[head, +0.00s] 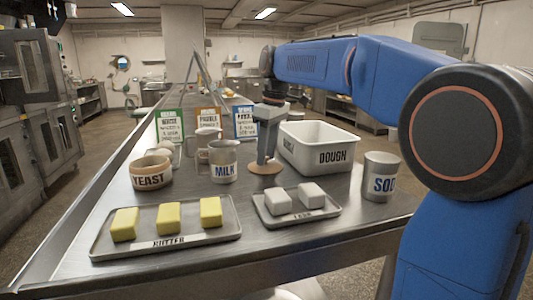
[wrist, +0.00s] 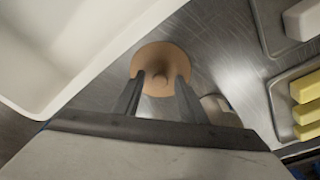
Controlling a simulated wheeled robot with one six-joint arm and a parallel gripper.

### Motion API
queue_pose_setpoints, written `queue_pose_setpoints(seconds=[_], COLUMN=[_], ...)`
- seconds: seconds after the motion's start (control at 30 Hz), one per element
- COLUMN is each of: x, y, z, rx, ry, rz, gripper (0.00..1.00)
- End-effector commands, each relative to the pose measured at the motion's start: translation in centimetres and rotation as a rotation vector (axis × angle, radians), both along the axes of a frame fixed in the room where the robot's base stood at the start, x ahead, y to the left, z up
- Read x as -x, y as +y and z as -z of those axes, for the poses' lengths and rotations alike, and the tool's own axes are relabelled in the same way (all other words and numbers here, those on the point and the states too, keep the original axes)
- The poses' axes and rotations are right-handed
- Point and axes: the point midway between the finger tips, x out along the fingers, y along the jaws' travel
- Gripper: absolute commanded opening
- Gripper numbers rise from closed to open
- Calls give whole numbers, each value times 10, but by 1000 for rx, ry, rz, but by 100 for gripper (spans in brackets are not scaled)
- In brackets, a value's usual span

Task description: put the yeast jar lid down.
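The yeast jar lid (head: 266,169) is a round tan disc with a small knob. It appears to lie flat on the steel table, right of the MILK mug and in front of the DOUGH bin. My gripper (head: 266,158) points down over it. In the wrist view the lid (wrist: 160,52) is under my gripper (wrist: 160,76), whose fingertips stand apart on either side of the knob, with gaps visible. The gripper looks open. The yeast jar (head: 151,174), a low tan pot labelled YEAST, stands at the left of the table.
The MILK mug (head: 223,163) stands close left of the lid. The white DOUGH bin (head: 320,155) is behind right. Signs (head: 245,122) stand behind.

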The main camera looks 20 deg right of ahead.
Motion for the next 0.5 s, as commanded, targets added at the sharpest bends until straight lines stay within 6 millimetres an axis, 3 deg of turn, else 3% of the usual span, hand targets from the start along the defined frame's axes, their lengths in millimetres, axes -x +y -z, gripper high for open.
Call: queue_pose_setpoints(seconds=[0.17,0.5], x=[1,8], y=[-2,-8], z=[-17,-81], rx=[0,0], ry=[-3,-3], rz=[0,0], gripper=[38,38])
